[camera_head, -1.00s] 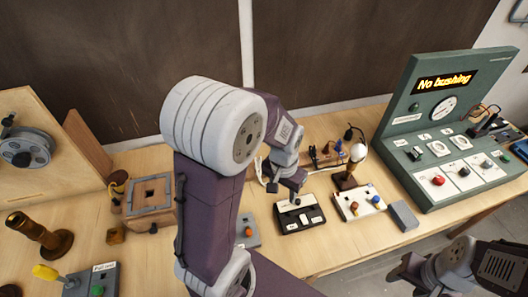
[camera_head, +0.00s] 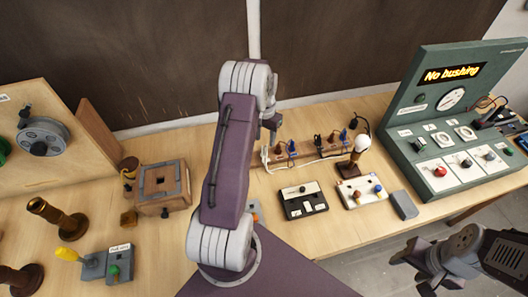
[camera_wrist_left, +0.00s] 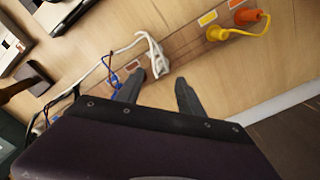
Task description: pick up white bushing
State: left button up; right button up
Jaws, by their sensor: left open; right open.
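A white piece with a white cord, possibly the white bushing (camera_wrist_left: 155,57), lies at the rack in the left wrist view. It is just beyond the gap between my left gripper's fingers (camera_wrist_left: 160,79), which are apart and empty. In the head view my left gripper (camera_head: 271,128) is at the back of the table, by the left end of the rack (camera_head: 305,156), partly hidden by my arm. The white cord end shows there too (camera_head: 265,154). My right gripper (camera_head: 408,272) is open and empty at the lower right, off the table.
Blue pieces (camera_wrist_left: 114,82), a yellow piece (camera_wrist_left: 215,33) and an orange piece (camera_wrist_left: 249,16) sit on the rack. A black box (camera_head: 303,201), a white box with colored knobs (camera_head: 362,191) and a bulb stand in front. The green console (camera_head: 425,105) reads "No bushing".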

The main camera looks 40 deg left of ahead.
aim_at(264, 149)
pick_arm(q)
notch_tip(264, 149, down, 2)
jog(key=shift+f, duration=0.1)
jog(key=shift+w+a+f, duration=0.1)
jog(key=shift+f, duration=0.05)
jog(key=shift+f+p, duration=0.25)
jog(key=shift+p, duration=0.25)
notch_tip(264, 149, down, 4)
jog(key=shift+a+p, duration=0.15)
jog(key=shift+p, duration=0.65)
jog(key=shift+a+f, duration=0.1)
jog(key=shift+f, duration=0.2)
grip_shut()
